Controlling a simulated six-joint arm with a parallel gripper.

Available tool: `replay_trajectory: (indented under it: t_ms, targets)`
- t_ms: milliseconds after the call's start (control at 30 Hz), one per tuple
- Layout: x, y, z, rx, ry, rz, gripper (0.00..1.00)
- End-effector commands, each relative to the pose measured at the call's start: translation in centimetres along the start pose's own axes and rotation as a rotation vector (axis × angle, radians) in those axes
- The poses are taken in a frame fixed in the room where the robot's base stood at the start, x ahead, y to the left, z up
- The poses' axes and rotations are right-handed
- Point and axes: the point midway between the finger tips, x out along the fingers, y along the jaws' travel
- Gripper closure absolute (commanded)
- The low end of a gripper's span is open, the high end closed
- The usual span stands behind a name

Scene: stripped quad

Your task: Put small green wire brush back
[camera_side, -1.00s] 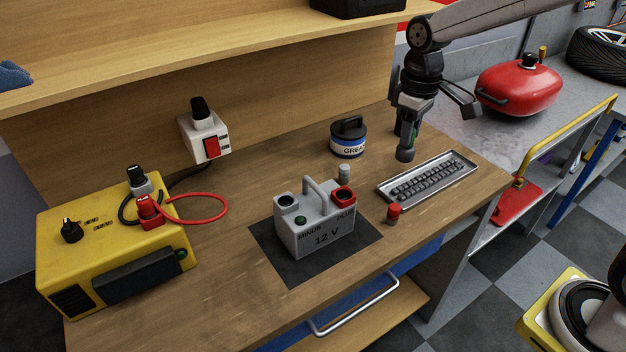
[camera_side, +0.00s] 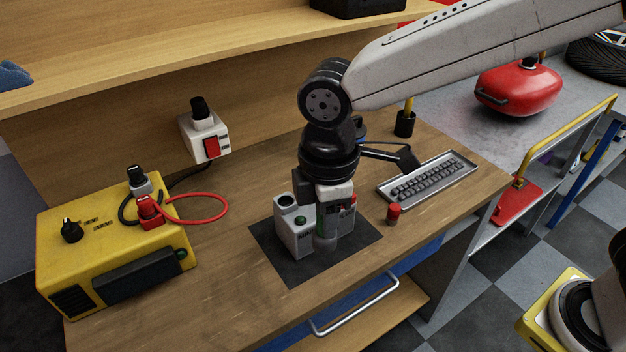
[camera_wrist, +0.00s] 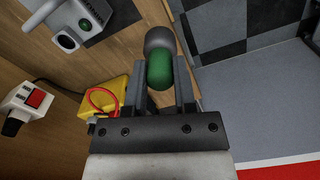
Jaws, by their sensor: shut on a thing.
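My gripper (camera_side: 325,205) is shut on the small green wire brush (camera_wrist: 160,68), which has a green body and a rounded grey end. I cannot tell whether brush and battery touch.
A yellow charger (camera_side: 110,250) with a red cable is at left. A grey tray (camera_side: 430,178) of small parts and a red cap (camera_side: 394,213) lie right of the battery. The blue grease tin is mostly hidden behind my arm. Bare wood lies along the front.

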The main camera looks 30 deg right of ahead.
Motion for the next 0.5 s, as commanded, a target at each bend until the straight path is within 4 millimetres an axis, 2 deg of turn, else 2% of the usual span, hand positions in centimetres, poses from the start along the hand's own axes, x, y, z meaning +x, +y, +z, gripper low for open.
replay_trajectory:
  t_ms: [33, 200, 300, 500]
  targets:
    - [0.0, -0.9, -0.6, -0.039, 0.000, 0.000, 1.00]
    - [0.0, -3.2, -1.9, -0.134, 0.000, 0.000, 1.00]
    - [1.9, -3.1, -1.8, -0.129, -0.003, -0.002, 1.00]
    - [4.4, -3.0, -1.8, -0.127, -0.001, -0.001, 1.00]
